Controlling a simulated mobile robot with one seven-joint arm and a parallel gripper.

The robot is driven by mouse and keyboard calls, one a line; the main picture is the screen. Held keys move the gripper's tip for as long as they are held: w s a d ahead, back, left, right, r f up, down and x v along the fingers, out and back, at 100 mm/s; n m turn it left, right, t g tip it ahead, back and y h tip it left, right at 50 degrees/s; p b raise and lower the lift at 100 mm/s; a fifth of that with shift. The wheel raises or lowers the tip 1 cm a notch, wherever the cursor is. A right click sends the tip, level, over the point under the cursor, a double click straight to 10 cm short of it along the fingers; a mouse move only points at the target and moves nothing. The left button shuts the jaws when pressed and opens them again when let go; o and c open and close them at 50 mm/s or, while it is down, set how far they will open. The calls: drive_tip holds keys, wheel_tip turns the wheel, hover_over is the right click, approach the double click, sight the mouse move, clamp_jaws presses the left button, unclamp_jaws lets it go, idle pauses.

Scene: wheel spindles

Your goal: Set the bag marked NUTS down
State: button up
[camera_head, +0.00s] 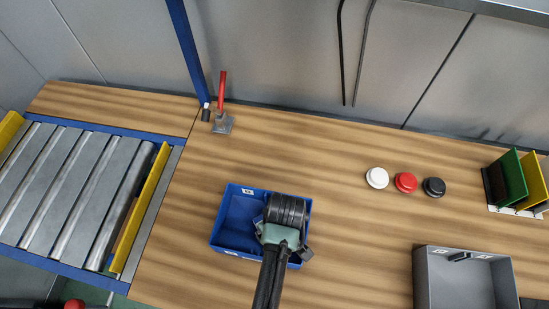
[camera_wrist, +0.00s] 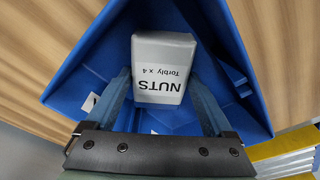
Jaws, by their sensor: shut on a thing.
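The white bag marked NUTS (camera_wrist: 163,68) shows in the wrist view, its print upside down, reading "NUTS Torbly x 4". My gripper (camera_wrist: 163,95) is shut on it, with one finger along each side. The bag is in or just over the blue bin (camera_wrist: 90,62); I cannot tell whether it touches the floor of the bin. In the head view my gripper (camera_head: 275,243) is over the right part of the blue bin (camera_head: 231,226), and my wrist hides the bag there.
A grey bin (camera_head: 440,275) stands at the lower right. White (camera_head: 377,178), red (camera_head: 406,182) and black (camera_head: 434,187) round buttons sit on the wooden table (camera_head: 330,220). A roller conveyor (camera_head: 75,190) is at the left, and a red-handled tool (camera_head: 222,105) stands at the back. Table around the blue bin is clear.

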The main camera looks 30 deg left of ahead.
drive_tip(key=shift+f, duration=0.1)
drive_tip(key=o, duration=1.2)
drive_tip(key=r, duration=0.4)
drive_tip(key=d+r, duration=0.1)
drive_tip(key=r, duration=0.3)
drive_tip(key=s+r, duration=0.1)
drive_tip(key=r, duration=0.3)
drive_tip(key=shift+d+r, duration=0.1)
drive_tip(key=shift+d, duration=0.2)
